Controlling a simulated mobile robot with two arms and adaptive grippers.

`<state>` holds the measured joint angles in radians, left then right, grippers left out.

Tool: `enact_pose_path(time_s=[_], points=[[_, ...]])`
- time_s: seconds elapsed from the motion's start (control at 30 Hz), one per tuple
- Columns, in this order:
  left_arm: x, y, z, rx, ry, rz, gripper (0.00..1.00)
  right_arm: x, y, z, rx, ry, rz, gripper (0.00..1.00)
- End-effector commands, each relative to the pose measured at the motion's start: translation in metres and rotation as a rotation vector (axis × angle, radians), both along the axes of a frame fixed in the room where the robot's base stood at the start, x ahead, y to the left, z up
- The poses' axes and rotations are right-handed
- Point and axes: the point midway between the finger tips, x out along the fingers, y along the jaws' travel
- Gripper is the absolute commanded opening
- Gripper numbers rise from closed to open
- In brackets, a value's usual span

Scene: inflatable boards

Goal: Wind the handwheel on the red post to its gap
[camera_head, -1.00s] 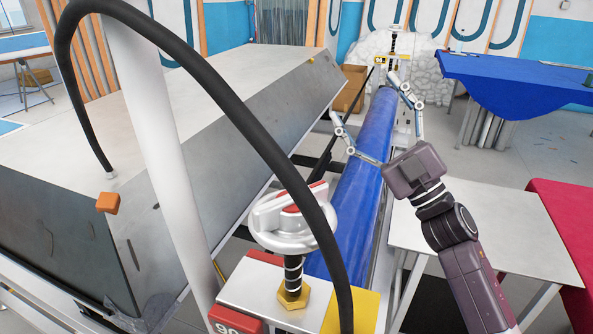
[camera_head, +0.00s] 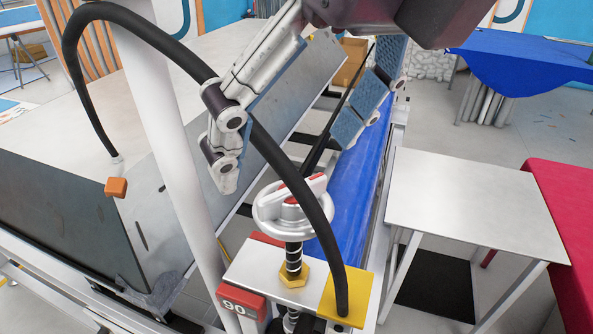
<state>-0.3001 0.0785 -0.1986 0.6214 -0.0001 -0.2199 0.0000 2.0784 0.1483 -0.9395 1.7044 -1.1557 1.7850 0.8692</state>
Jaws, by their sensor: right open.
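The white handwheel (camera_head: 273,213) with red marks on its grip bar sits on a dark threaded screw above a gold hex nut (camera_head: 294,273). It stands on a white plate at the near post, which has a red block marked 90 (camera_head: 240,302). My right gripper (camera_head: 284,156) is open and empty, close to the camera, above and beyond the wheel. One finger is to the left and the other to the right; no contact with the wheel shows. The gap under the post's plate cannot be made out. My left gripper is not in view.
A black hose (camera_head: 262,140) arches past a white upright and crosses in front of the wheel to a yellow block (camera_head: 347,297). A blue roller (camera_head: 358,190) runs away behind the wheel. A white table (camera_head: 470,205) stands at right.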

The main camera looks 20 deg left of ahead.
Motion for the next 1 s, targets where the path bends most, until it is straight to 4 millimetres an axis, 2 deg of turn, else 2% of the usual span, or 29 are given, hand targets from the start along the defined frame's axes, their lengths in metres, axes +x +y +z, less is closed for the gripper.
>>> enact_pose_path(time_s=[0.17,0.63,0.8,1.0], points=[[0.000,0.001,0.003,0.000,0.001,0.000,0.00,0.010,-0.013,0.004,-0.059,-0.069,-0.059,0.78],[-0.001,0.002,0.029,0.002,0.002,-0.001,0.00,0.025,0.006,-0.055,-0.061,-0.069,-0.058,0.78],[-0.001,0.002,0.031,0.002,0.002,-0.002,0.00,0.027,0.009,-0.064,-0.060,-0.071,-0.057,0.78],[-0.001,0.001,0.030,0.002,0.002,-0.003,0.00,0.027,0.009,-0.065,-0.059,-0.069,-0.057,0.78]])
